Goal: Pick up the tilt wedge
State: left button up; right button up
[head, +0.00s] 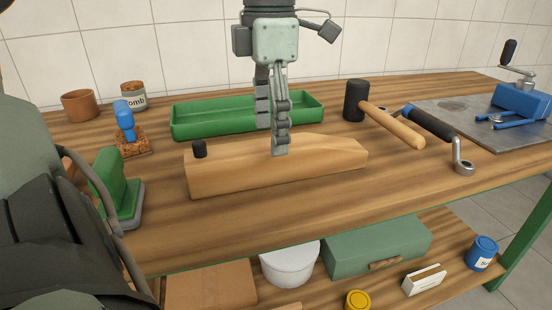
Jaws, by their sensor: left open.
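I cannot tell whether either finger touches the wood. My right gripper is not in view.
A green tray (190,127) stands right behind the wedge. A black-headed mallet (357,101) and a crank handle (430,122) lie to the right. A green-handled block (115,185) and a blue-handled brush (125,115) stand left. The bench front is clear.

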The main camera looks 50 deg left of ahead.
aim_at(281, 160)
pick_arm(q)
jog(key=f, duration=0.5)
jog(key=shift+w+d, duration=0.15)
jog(key=shift+w, duration=0.05)
jog(key=shift+c, duration=0.6)
grip_shut()
